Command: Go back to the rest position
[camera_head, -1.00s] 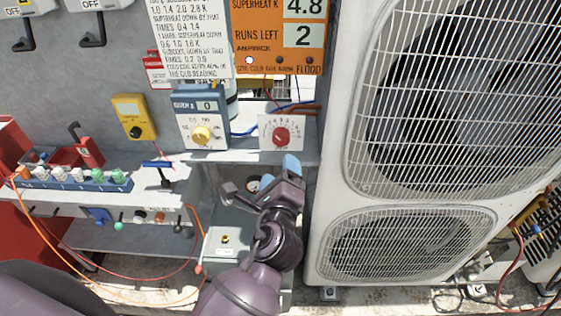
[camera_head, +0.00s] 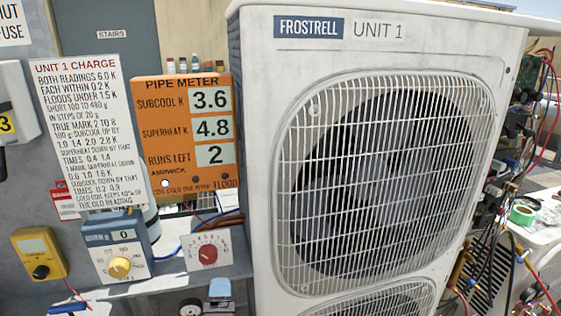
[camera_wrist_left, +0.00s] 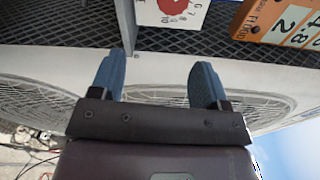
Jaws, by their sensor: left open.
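My left gripper (camera_wrist_left: 163,88) shows in the left wrist view with its two blue fingertips apart and nothing between them. In the head view only the tip of the left gripper (camera_head: 219,290) shows at the bottom edge, below the dial box with the red knob (camera_head: 208,252). In the wrist view the fingers lie in front of the white condenser unit (camera_wrist_left: 40,65), beside a dark mesh edge. My right gripper is in neither view.
The large condenser Unit 1 (camera_head: 262,150) fills the right. The orange pipe meter (camera_head: 187,145) reads 3.6, 4.8 and 2. A blue meter (camera_head: 119,250) and a yellow meter (camera_head: 40,254) stand on a grey shelf (camera_head: 165,284). A cluttered white table (camera_head: 540,230) is at far right.

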